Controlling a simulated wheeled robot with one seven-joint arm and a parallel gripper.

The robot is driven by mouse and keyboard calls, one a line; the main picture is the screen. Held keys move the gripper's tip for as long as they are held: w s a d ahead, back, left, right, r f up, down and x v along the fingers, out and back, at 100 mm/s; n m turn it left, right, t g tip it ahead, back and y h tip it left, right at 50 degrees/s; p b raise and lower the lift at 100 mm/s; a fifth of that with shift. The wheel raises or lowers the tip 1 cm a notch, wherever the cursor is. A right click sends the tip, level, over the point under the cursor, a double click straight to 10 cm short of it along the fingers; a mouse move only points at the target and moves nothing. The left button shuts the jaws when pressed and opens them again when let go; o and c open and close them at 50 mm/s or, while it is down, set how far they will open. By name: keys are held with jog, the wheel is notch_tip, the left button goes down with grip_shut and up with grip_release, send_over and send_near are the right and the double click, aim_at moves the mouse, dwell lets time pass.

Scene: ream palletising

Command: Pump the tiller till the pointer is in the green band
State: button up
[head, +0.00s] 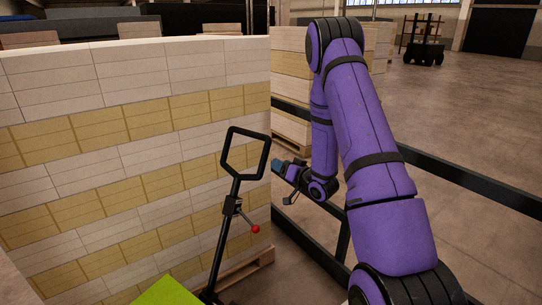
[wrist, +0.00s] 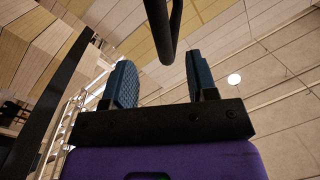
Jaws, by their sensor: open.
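The tiller (head: 213,262) is a black shaft leaning slightly right, with a square loop handle (head: 245,174) on top and a small red-knobbed lever (head: 255,229) below the loop. My gripper (head: 279,167) is just right of the loop handle in the head view. In the wrist view my gripper (wrist: 160,60) is open, with two blue ribbed fingers apart. A black bar of the handle (wrist: 167,35) shows beyond the gap between the fingers; I cannot tell whether it touches them. The pointer and the green band are not visible.
A tall stack of white and tan reams (head: 120,110) stands on a pallet (head: 245,270) behind the tiller. A lime green surface (head: 168,292) is at the tiller's foot. A black rail (head: 460,175) runs behind my arm. Open floor (head: 450,120) lies at right.

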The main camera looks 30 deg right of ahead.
aim_at(265, 156)
jog(key=w, duration=0.3)
jog(key=w+a, duration=0.1)
jog(key=w, duration=0.5)
jog(key=shift+a, duration=0.25)
grip_shut()
